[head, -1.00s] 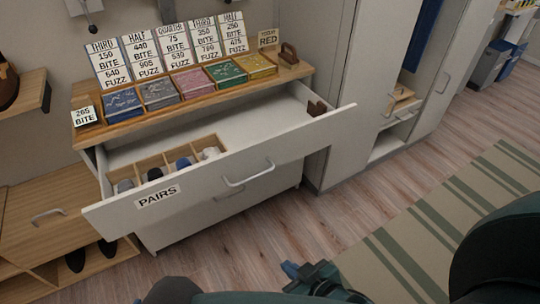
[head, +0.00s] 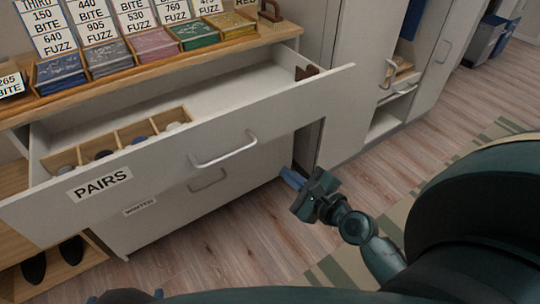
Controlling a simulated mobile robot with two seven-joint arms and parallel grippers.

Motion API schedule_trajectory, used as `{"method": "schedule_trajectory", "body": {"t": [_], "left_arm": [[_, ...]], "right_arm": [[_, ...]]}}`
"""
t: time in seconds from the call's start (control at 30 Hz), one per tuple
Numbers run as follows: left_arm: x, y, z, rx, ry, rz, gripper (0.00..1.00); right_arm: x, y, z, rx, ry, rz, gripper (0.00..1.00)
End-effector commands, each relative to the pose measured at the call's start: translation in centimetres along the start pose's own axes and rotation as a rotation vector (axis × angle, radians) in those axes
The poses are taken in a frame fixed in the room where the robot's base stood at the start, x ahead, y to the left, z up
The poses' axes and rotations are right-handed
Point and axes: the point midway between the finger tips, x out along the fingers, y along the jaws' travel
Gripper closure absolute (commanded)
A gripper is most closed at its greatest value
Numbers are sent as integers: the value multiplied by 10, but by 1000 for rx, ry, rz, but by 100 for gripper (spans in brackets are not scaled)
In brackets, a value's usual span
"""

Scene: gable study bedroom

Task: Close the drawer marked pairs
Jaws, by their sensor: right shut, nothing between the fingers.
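The white drawer marked PAIRS (head: 160,175) is pulled well out from the dresser and stands open. Its label (head: 99,184) is on the left of the front, and a grey bar handle (head: 224,150) is near the middle. Inside at the left is a wooden divider (head: 135,131) with rolled items in its compartments. My right gripper (head: 293,179) is shut and empty, in front of the dresser, lower than the open drawer's handle and to its right, apart from the drawer. My left gripper is not in view.
A shut drawer marked WINTER (head: 140,207) is below. The wooden dresser top (head: 130,83) carries colored boxes, number cards and a brown object (head: 270,12). A tall white cabinet (head: 345,80) stands at the right. A striped rug (head: 335,265) lies on the floor.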

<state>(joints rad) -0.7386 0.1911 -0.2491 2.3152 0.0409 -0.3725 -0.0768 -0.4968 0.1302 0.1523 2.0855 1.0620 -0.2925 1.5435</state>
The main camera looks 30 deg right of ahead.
Motion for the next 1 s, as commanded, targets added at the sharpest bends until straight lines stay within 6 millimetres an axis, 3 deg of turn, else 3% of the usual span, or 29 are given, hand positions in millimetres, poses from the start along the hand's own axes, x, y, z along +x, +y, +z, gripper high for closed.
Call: {"method": "schedule_trajectory", "body": {"t": [0.03,0.1,0.3,0.53,1.0], "left_arm": [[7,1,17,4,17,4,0],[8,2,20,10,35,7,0],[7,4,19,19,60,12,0],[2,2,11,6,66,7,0],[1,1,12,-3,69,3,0]], "right_arm": [[5,0,-18,165,-21,-40,100],[7,-11,-26,376,-53,-81,100],[8,-30,-32,691,-114,-131,100],[30,-39,-28,719,-122,-135,100],[123,-51,-24,715,-120,-132,100]]}}
